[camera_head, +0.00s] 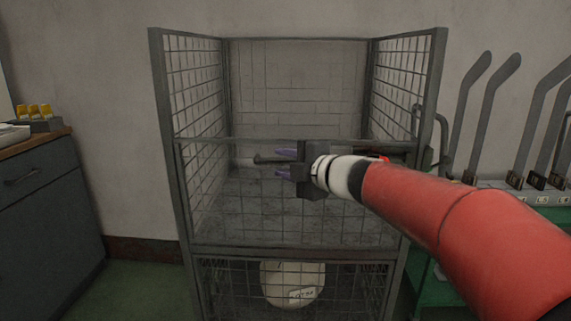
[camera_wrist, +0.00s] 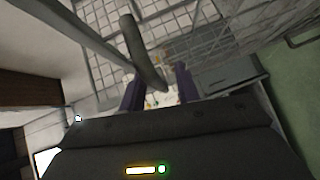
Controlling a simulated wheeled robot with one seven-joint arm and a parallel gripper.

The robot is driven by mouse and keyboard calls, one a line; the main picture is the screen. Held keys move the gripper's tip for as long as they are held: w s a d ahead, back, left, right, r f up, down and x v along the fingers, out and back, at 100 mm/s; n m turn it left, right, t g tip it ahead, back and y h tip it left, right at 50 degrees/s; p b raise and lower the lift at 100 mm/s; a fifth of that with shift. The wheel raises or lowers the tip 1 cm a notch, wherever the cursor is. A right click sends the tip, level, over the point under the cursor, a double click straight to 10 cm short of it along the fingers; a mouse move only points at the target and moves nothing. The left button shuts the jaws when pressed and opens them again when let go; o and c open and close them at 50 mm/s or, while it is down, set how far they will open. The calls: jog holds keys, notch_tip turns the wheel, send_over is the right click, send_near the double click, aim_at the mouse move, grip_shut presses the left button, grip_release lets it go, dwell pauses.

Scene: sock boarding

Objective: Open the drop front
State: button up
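The drop front (camera_head: 350,225) is a grey mesh panel on the front of a wire cage. It stands upright, with its top rail about halfway up the cage and the opening above it clear. A dark, bar-like handle (camera_head: 265,160) shows just below the top rail; in the wrist view a curved dark grey bar (camera_wrist: 140,50) ends between my fingers. My gripper (camera_head: 281,164) is in front of the panel's upper part, with two purple fingers pointing left. The fingers are apart in the wrist view (camera_wrist: 158,92), on either side of the bar's end. I cannot tell whether they touch it.
The cage frame (camera_head: 164,90) has mesh sides and a lower bay holding a pale rounded object with a label (camera_head: 292,283). A grey cabinet (camera_head: 40,205) stands left. Grey sock boards (camera_head: 480,80) stand in a rack at right, behind my arm.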

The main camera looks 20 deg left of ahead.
grip_shut()
jog(key=shift+f, duration=0.1)
dwell(0.4)
